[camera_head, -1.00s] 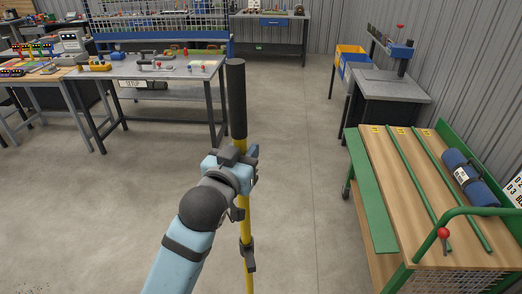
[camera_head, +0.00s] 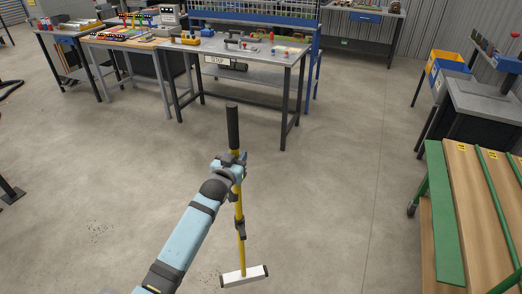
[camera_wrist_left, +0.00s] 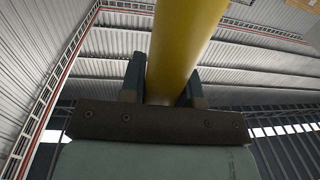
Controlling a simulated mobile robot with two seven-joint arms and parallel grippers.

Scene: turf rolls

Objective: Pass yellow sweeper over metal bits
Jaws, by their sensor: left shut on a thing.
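The yellow sweeper (camera_head: 239,212) has a yellow pole, a dark grip at its top and a wide white head (camera_head: 245,276) low in the head view. It stands nearly upright, with its head at or close to the floor; I cannot tell if it touches. My left gripper (camera_head: 236,166) is shut around the upper pole, just below the dark grip. In the left wrist view the pole (camera_wrist_left: 183,40) passes between its two fingers. Small dark specks, likely metal bits (camera_head: 97,230), lie on the floor at left. More faint specks lie just left of the head. My right gripper is out of view.
Grey concrete floor (camera_head: 330,200) is open around the sweeper. A grey workbench (camera_head: 285,58) with tools stands beyond it. A wooden-topped cart with green rails (camera_head: 447,215) is at right. A dark stand foot (camera_head: 12,192) is at the left edge.

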